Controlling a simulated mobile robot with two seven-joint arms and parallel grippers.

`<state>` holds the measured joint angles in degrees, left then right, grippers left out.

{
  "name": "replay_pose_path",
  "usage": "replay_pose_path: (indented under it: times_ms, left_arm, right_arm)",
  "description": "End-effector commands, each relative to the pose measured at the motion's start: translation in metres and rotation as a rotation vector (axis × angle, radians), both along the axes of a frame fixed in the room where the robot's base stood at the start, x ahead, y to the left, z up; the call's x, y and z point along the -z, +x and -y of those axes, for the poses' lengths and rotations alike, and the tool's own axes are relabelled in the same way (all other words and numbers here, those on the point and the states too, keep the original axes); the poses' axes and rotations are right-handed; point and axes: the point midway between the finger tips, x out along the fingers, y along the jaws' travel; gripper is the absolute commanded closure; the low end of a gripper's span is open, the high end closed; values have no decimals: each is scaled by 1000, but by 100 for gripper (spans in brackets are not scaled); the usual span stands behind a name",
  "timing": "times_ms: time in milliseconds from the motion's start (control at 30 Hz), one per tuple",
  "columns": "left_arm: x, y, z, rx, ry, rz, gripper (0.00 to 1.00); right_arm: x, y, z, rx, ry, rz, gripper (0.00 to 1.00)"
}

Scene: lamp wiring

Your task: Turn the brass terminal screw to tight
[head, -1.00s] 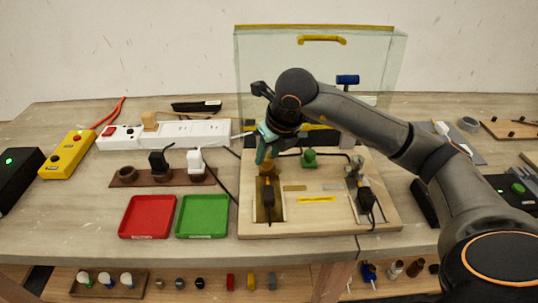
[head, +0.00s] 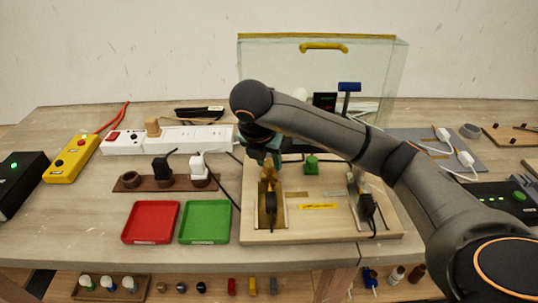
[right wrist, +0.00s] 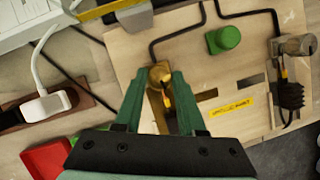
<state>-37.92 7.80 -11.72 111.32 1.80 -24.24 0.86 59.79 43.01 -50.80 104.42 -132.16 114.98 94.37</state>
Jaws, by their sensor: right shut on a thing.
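The brass terminal screw (right wrist: 159,74) is on the left side of the wooden wiring board (right wrist: 124,50), at the top of a slot holding a dark wire end with a yellow band. In the right wrist view, the green fingers of my right gripper (right wrist: 160,82) stand on both sides of the brass screw head and are shut on it. In the head view, my right gripper (head: 266,158) reaches down onto the board's left terminal (head: 268,174) and partly hides it. How far the screw has been turned cannot be told. My left gripper is not in view.
A green knob (head: 311,163) and a second, silvery terminal (right wrist: 297,44) with a black plug (head: 367,206) sit farther right on the board. Red (head: 150,236) and green (head: 205,236) trays lie to the left. A glass screen (head: 310,50) stands behind.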

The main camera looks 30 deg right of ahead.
Motion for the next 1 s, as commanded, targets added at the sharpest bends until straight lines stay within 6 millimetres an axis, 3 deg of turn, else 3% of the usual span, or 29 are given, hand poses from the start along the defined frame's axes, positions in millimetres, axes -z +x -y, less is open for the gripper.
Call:
replay_pose_path:
  times_ms: [200, 400, 967, 1000]
  left_arm:
    - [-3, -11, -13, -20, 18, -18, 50]
    - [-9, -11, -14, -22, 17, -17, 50]
    - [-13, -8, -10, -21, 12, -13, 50]
    - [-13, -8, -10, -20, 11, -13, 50]
  right_arm:
    - [-3, 1, -1, 126, 0, -2, 100]
    - [-2, 1, -1, 193, 1, -1, 100]
    - [0, 1, -1, 222, 2, 0, 100]
    - [0, 1, -1, 222, 2, 0, 57]
